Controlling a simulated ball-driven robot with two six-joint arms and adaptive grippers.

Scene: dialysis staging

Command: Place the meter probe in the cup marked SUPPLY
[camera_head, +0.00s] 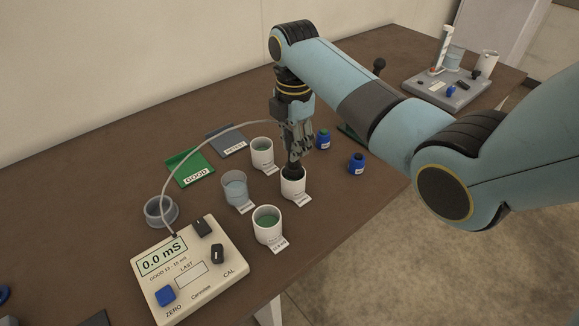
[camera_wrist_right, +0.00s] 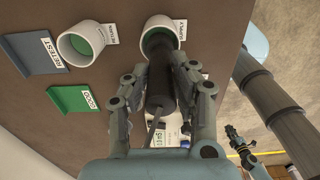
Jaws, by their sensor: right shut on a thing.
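My right gripper (camera_head: 293,148) is shut on the dark meter probe (camera_wrist_right: 159,85), which points down. The probe's lower end is in the mouth of a white cup (camera_head: 293,187); how deep it reaches is hidden. The same cup (camera_wrist_right: 157,27) is at the top of the right wrist view. A grey cable (camera_head: 178,165) runs from the probe to the meter (camera_head: 190,268), which reads 0.0 mS. Another gripper, likely my left (camera_wrist_right: 238,143), shows small in the right wrist view; its jaws are unclear.
White cups of green liquid stand behind (camera_head: 262,157) and in front (camera_head: 267,228), with a clear cup (camera_head: 235,190) at the left. A green GOOD tray (camera_head: 187,163), grey RETEST tray (camera_head: 226,136), grey ring holder (camera_head: 161,212) and blue bottles (camera_head: 357,163) are nearby.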

